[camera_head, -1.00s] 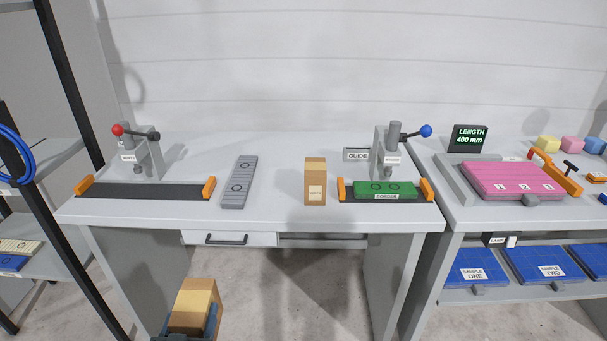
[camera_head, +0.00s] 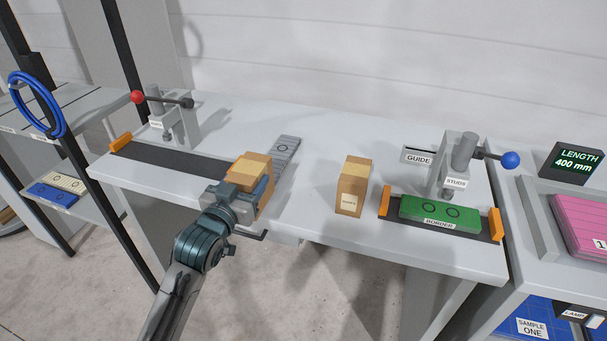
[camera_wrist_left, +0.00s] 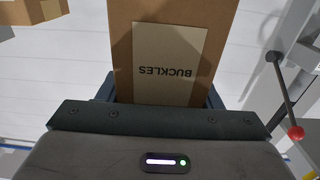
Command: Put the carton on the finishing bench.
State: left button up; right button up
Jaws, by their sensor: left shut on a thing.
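A brown carton (camera_head: 254,172) with a yellowish top band is held in my left gripper (camera_head: 238,198), whose jaws are closed on it. In the left wrist view the carton (camera_wrist_left: 122,45) fills the space between the fingers, and its pale label reads BUCKLES upside down. In the head view it overlaps the front part of the grey-white bench (camera_head: 318,215); I cannot tell whether it touches the top. A similar labelled carton (camera_head: 352,188) stands upright on the bench, right of the held one. My right gripper is not in view.
A dark strip with an orange end stop (camera_head: 121,142) and a red-knobbed press (camera_head: 160,115) lie at the left. A grey strip (camera_head: 287,150) lies behind the held carton. A green block (camera_head: 440,213) sits by the blue-knobbed press (camera_head: 460,165). Bench space between the cartons is clear.

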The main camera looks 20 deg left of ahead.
pick_arm(q)
jog(key=w+d+f+p, duration=0.1)
jog(key=w+d, duration=0.2)
jog(key=w+d+f+p, duration=0.1)
jog(key=w+d+f, duration=0.1)
jog(key=w+d, duration=0.1)
jog(key=w+d+f+p, duration=0.1)
jog(key=w+d+p, duration=0.1)
jog(key=w+d, duration=0.1)
jog(key=shift+w+d+f, duration=0.1)
jog(key=shift+w+f, duration=0.1)
jog(key=shift+w, duration=0.05)
jog(key=shift+f, duration=0.15)
jog(key=shift+f, duration=0.1)
jog(key=o, duration=1.1)
jog(key=shift+o, duration=0.2)
